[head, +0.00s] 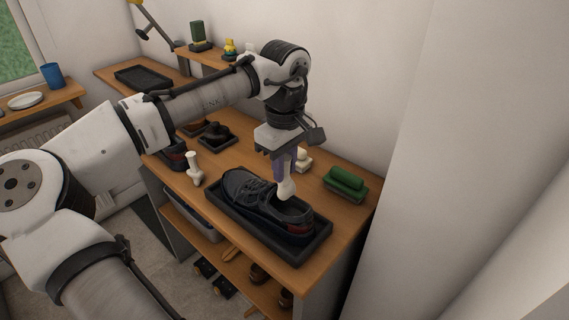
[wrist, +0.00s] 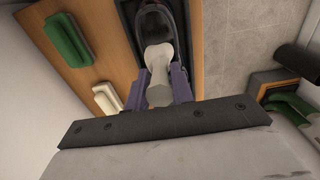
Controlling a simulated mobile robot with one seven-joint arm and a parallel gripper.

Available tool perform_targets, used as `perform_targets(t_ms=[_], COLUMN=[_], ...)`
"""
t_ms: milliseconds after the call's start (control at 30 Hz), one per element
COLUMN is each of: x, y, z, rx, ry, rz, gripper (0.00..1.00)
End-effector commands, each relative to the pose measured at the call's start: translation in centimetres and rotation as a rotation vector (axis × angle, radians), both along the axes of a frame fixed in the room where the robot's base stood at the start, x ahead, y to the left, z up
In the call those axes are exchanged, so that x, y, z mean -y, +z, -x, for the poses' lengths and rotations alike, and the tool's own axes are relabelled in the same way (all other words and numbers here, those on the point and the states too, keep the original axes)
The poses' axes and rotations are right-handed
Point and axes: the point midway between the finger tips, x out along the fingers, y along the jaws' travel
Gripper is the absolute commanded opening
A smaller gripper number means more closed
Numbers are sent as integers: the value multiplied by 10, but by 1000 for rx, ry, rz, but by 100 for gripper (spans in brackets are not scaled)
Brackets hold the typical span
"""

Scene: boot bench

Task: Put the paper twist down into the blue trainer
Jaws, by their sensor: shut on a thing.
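A dark, navy-looking trainer (head: 250,190) with a red patch at its heel sits in a black tray (head: 290,252) at the front of the bench. I take it for the blue trainer. My gripper (head: 285,172) points down over its heel end, its purple fingers shut on a white paper twist (head: 286,190). The twist's lower end is at the shoe's opening; I cannot tell how far inside it is. In the wrist view the twist (wrist: 157,62) stands between the fingers (wrist: 159,88), with the trainer's collar (wrist: 153,8) around its far end.
A green-topped brush (head: 345,182) and a cream block (head: 303,160) lie right of and behind the tray. Another dark shoe (head: 174,155) is partly hidden behind my arm. A wall rises close behind the bench.

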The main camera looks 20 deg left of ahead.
Motion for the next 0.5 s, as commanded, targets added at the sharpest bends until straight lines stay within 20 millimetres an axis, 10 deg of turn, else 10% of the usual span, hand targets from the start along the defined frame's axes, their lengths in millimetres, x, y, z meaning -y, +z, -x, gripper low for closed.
perform_targets(t_ms=[500], x=[0], y=[-27], z=[0], rx=[0], ry=[0], rz=[1], gripper=[5])
